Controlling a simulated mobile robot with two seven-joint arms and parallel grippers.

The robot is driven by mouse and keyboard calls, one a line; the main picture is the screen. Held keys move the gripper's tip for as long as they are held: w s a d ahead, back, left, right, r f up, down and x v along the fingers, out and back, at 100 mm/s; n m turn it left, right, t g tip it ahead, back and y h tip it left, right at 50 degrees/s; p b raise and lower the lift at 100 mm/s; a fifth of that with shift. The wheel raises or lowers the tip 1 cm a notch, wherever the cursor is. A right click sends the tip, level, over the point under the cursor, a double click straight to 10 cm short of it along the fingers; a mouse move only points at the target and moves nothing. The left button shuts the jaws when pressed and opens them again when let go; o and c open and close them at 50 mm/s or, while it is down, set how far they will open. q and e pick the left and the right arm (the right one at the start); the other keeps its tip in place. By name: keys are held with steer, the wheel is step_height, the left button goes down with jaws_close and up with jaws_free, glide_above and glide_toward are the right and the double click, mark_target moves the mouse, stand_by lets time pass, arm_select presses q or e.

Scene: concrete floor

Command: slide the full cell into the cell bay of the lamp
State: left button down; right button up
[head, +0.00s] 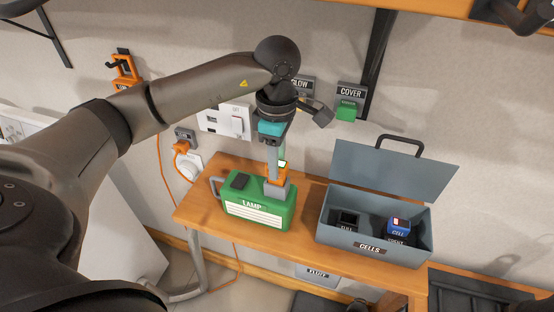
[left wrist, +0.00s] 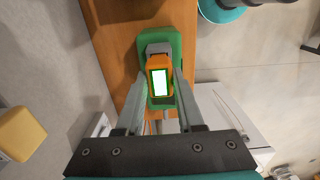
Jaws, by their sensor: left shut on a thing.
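The green lamp (head: 247,209) stands upright on the wooden table, with a handle at its left and a dark patch on top. Its grey cell bay (head: 277,189) is at the top right. In the left wrist view the cell (left wrist: 159,83) sits between both fingers, over the green lamp (left wrist: 174,44). The cell's lower end is at the bay; I cannot tell how deep it sits. My right gripper is not in view.
An open grey cells box (head: 341,238) stands right of the lamp, lid raised. A dark blue cell (head: 398,229) with a red window is in its right part. The wooden table (head: 205,203) is bare at left. A wall socket and orange cable are behind.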

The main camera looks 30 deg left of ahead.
arm_select(q)
steer(key=shift+f+b, duration=0.85)
steer(key=shift+f, duration=0.15)
steer(key=shift+c, duration=2.2)
jaws_free()
steer(key=shift+r, duration=0.1)
step_height(320, 180, up, 7)
steer(key=shift+r+b, duration=0.2)
steer(key=shift+b, duration=0.15)
